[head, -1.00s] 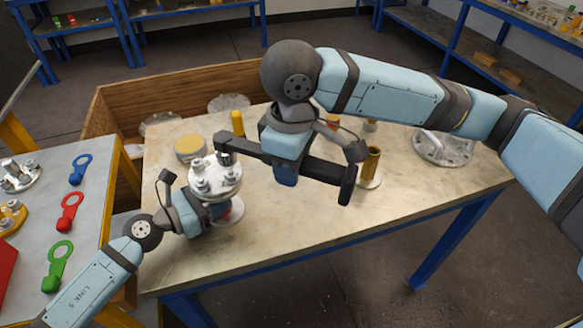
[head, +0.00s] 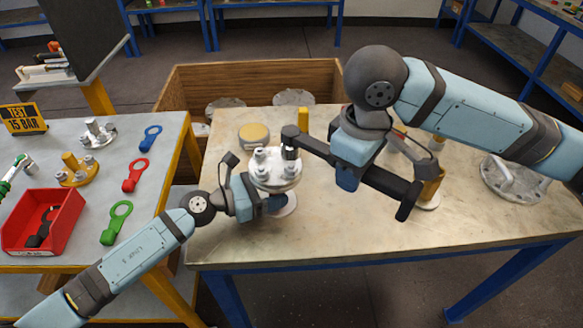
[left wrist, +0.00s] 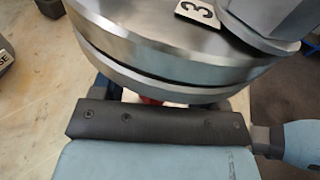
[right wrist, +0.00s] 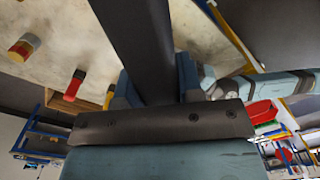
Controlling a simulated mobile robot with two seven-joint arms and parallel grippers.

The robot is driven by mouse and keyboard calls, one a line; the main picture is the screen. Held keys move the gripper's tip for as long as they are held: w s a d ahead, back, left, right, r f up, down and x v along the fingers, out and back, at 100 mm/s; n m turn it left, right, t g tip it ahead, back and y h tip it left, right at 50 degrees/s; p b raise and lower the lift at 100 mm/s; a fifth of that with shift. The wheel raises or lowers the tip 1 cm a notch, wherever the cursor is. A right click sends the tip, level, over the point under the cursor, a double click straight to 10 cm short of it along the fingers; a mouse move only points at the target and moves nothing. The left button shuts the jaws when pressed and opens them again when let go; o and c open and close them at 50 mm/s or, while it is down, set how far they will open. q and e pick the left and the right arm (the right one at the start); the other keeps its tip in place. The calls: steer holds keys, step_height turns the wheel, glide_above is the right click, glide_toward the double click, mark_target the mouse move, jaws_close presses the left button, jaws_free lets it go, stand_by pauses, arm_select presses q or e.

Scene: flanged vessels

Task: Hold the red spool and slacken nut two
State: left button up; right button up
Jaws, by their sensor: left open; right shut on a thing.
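The spool's silver top flange (head: 275,182) carries several bolts and nuts. In the left wrist view the flange (left wrist: 150,55) shows a tag marked 3, and a thin strip of the red spool (left wrist: 150,100) shows below it. My left gripper (head: 268,203) is open at the spool's body just under the flange, with its fingers mostly hidden. My right gripper (head: 347,180) is shut on a long dark wrench (head: 385,184). The wrench's head is at a nut on the flange's right side; whether it is seated, and that nut's number, I cannot tell.
A yellow-topped round container (head: 253,135), a yellow post (head: 303,118) and a brass cylinder (head: 431,188) stand on the table. A side table at left holds blue, red and green ring tools and a red bin (head: 42,222). The table's front is clear.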

arm_select(q)
steer(key=v, duration=1.2)
